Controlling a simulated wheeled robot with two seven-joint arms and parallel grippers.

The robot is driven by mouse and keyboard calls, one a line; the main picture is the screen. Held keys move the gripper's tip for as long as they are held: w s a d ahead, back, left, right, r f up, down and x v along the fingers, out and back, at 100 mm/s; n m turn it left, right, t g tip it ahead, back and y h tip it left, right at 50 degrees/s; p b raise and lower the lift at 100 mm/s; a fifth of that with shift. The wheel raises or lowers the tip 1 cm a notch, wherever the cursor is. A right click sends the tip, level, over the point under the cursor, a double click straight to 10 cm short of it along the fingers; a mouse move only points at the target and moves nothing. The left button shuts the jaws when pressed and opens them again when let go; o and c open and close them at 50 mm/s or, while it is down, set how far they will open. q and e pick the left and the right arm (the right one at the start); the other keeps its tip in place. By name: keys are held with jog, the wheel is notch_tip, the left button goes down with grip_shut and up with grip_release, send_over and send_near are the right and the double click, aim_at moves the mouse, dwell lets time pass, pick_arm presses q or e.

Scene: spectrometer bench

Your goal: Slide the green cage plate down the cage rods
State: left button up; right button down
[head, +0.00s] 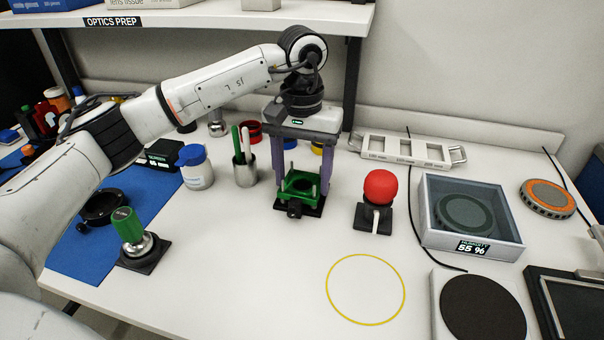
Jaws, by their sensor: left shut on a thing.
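The green cage plate (299,184) is a square green frame, low on the short cage rods (315,192), whose silver ends show at its corners. A dark base (299,207) lies below it on the bench. My left gripper (301,178) points straight down from above, with its purple fingers on either side of the plate, shut on it. The plate looks about level. The gap between plate and base is too small to judge. The finger parts and the plate hide some of the rods. My right gripper is out of view.
A red-knobbed post (379,190) stands just right of the plate. A steel cup (244,172) with pens and a blue-lidded jar (196,167) stand left. A green-knobbed device (127,227) is at front left. A humidity box (470,215) is right. The yellow ring (366,289) area is clear.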

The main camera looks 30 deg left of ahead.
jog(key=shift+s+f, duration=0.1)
pick_arm(q)
jog(key=o, duration=1.3)
notch_tip(320, 180, up, 8)
jog(key=p, duration=0.5)
jog(key=shift+p, duration=0.3)
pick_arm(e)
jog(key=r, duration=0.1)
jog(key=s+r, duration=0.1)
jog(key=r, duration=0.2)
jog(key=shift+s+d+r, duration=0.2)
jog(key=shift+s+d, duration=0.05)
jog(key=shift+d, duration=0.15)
